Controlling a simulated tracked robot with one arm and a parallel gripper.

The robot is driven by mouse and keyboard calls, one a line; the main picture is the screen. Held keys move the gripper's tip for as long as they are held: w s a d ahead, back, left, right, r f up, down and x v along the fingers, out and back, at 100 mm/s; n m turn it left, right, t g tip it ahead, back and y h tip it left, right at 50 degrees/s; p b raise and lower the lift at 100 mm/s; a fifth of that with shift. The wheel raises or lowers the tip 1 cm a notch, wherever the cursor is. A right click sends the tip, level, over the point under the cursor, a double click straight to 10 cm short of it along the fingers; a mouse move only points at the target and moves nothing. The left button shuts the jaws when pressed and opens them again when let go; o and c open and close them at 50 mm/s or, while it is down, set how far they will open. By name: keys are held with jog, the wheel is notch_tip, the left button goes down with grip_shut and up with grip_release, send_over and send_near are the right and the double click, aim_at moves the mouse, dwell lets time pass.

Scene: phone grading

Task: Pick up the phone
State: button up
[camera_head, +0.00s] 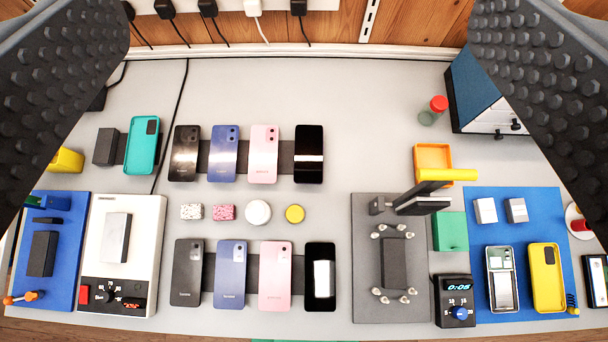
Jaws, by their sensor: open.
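Two rows of phones lie flat on dark strips on the grey table. The back row has a black phone (184,153), a blue phone (222,154), a pink phone (264,154) and a face-up black-screened phone (309,172). The front row has a dark grey phone (187,273), a blue phone (231,274), a pink phone (275,275) and a face-up phone (320,252) with a pale patch. Which one is the task's phone cannot be told. My gripper (304,95) is open and empty; its ridged fingers frame both upper sides, apart from the phones.
A grey fixture (367,310) with pale posts and a yellow-handled clamp stands right of the phones. A teal case (142,145) and white hotplate-like unit (97,260) lie left. A blue mat (520,229) lies right. Table behind the back row is clear.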

jog(key=w+f+g, duration=0.3)
jog(key=w+f, duration=0.6)
jog(key=g+p, duration=0.3)
jog(key=g, duration=0.7)
send_over(309, 153)
notch_tip(309, 153, down, 45)
jog(key=shift+w+f, duration=0.15)
notch_tip(309, 153, down, 5)
jog(key=shift+f, duration=0.1)
jog(key=c, duration=1.2)
jog(key=shift+o, duration=0.2)
